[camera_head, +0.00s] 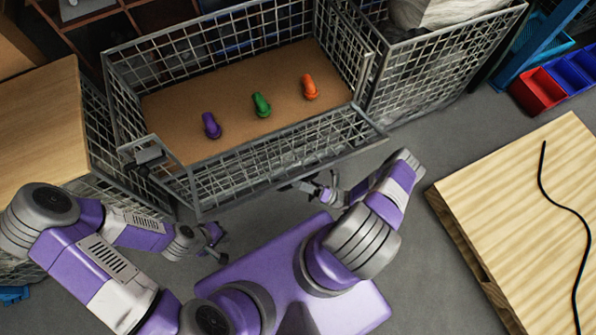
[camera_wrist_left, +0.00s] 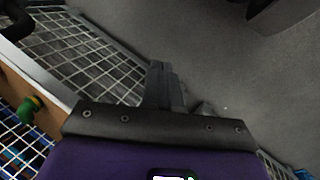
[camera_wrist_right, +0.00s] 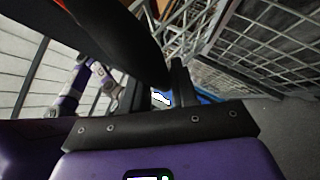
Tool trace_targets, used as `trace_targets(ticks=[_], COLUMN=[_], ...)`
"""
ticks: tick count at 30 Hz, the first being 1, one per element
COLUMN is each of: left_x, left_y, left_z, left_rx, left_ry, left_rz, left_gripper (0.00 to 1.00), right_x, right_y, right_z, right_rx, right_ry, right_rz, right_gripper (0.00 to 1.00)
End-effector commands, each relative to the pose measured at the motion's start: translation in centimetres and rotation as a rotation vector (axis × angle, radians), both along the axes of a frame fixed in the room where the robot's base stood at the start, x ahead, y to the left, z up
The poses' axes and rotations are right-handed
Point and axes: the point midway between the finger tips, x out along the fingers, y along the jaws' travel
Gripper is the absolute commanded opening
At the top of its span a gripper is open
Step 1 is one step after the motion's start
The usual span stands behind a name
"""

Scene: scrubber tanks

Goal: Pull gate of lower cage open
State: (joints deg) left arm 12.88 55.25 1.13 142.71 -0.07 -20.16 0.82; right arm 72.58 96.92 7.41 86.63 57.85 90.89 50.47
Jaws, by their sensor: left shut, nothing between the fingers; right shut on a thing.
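A grey wire-mesh cage (camera_head: 130,85) with a brown floor stands at the top centre of the head view. Its front mesh gate (camera_head: 285,160) leans outward, away from the cage floor. My right gripper (camera_head: 306,187) is by the gate's outer edge, partly hidden. In the right wrist view its fingers (camera_wrist_right: 157,90) are close together at a dark bar-like part, taken as part of the gate; the contact is too dark to see clearly. My left gripper (camera_head: 219,244) is shut and empty, apart from the gate's left corner. Its closed fingers show in the left wrist view (camera_wrist_left: 163,85).
Purple (camera_head: 211,126), green (camera_head: 262,105) and orange (camera_head: 310,88) objects lie in the cage. Another mesh cage (camera_head: 440,70) adjoins it at right. A wooden platform (camera_head: 520,220) with a black cable stands at right. Grey floor is clear between platform and cages.

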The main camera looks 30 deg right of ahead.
Motion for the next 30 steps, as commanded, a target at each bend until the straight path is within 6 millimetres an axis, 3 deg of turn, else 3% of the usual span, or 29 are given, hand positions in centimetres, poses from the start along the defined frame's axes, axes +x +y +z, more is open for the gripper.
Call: trace_targets(ticks=[2,3,6,17,30], left_x=[0.0,0.0,0.0,0.0,0.0], left_y=[0.0,0.0,0.0,0.0,0.0], left_z=[0.0,0.0,0.0,0.0,0.1], left_rx=[0.0,0.0,0.0,0.0,0.0], left_ry=[0.0,0.0,0.0,0.0,0.0], left_rz=[0.0,0.0,0.0,0.0,0.0], left_gripper=[0.0,0.0,0.0,0.0,0.0], right_x=[0.7,0.7,0.6,0.0,-4.0], right_y=[-0.3,-0.3,-0.2,-0.5,-4.6], right_z=[0.0,0.0,0.0,-0.2,-2.8], right_rx=[-0.007,-0.007,-0.005,-0.002,-0.004], right_ry=[-0.001,-0.001,0.0,0.002,0.0], right_rz=[-0.012,-0.012,-0.011,-0.009,-0.01], right_gripper=[0.0,0.32,0.48,0.48,0.48])
